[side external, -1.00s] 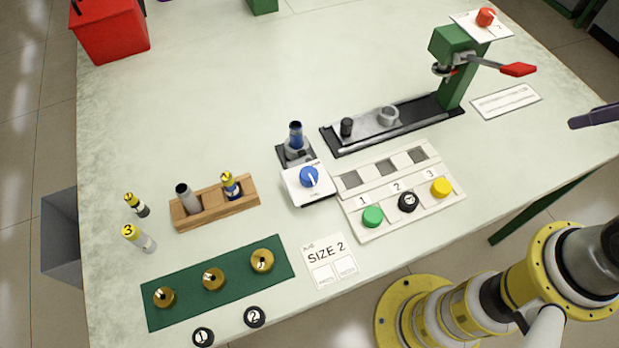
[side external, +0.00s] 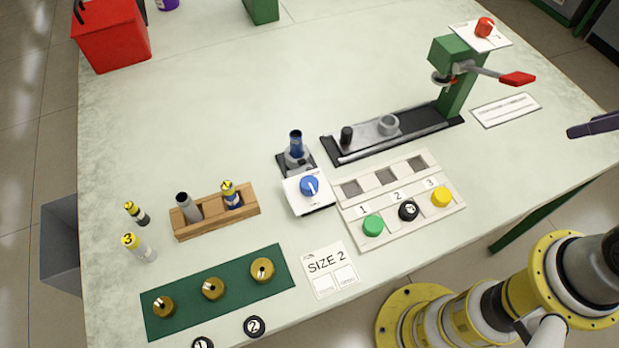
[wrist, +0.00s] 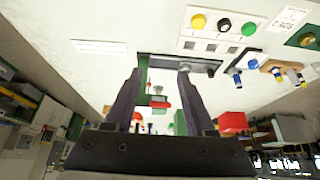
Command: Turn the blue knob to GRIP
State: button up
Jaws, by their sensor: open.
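The blue knob (side external: 309,185) sits on a small white panel left of the numbered button board in the side external view. A white mark on it points toward the front edge of the panel. The panel's lettering is too small to read. The knob also shows small in the wrist view (wrist: 252,65). A blue-topped rod (side external: 296,143) stands upright in a grey holder just behind the panel. My gripper (wrist: 158,72) is open and empty, well away from the knob. Only a dark finger end shows at the right edge of the side view.
The button board (side external: 430,222) lies right of the knob, with a green press with a red lever (side external: 517,79) behind. A wooden rack (side external: 215,218) with rods stands left. A green mat (side external: 190,312) and SIZE 2 card (side external: 328,268) lie in front. The table's back middle is clear.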

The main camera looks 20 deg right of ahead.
jog(key=shift+o, duration=0.9)
jog(key=w+a+r+m, duration=0.3)
jog(key=w+r+m, duration=0.3)
jog(key=w+r, duration=0.25)
jog(key=w+a+g+y, duration=0.1)
jog(key=w+a+g, duration=0.1)
jog(key=w+a, duration=0.85)
jog(key=n+g+h, duration=0.1)
jog(key=n+g, duration=0.1)
jog(key=g, duration=0.2)
send_over(309, 182)
notch_tip(309, 182, down, 17)
notch_tip(309, 182, down, 13)
jog(key=shift+f, duration=0.15)
